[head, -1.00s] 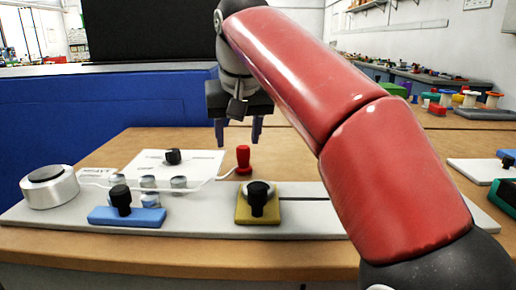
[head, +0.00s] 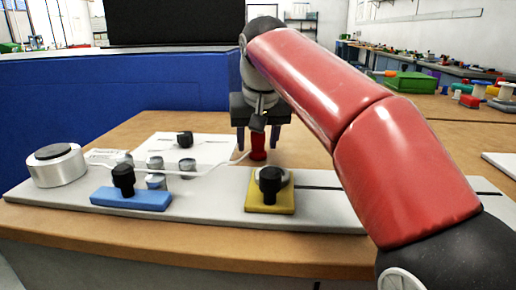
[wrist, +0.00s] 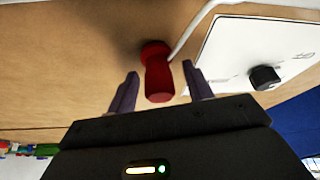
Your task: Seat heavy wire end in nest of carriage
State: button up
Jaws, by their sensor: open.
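The heavy wire end looks to be the red handle (head: 258,149), standing on the table behind the grey rail with a white wire (head: 215,167) running to it. My gripper (head: 258,143) is above and around it in the head view. In the wrist view the red handle (wrist: 158,78) lies between the two open fingers (wrist: 161,73), with gaps on both sides. The carriage looks to be the yellow block (head: 284,207) on the rail, with a black knob (head: 270,180) and a pale round part partly hidden behind the knob.
A silver drum (head: 57,172) sits at the rail's left end. A blue block (head: 130,201) with a black knob and several small metal rollers (head: 187,166) stand along the wire. A white card (head: 215,150) lies behind. A blue partition (head: 100,120) stands at the left back.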

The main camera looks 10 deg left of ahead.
jog(key=c, duration=1)
jog(key=shift+o, duration=0.2)
jog(key=shift+r, duration=0.1)
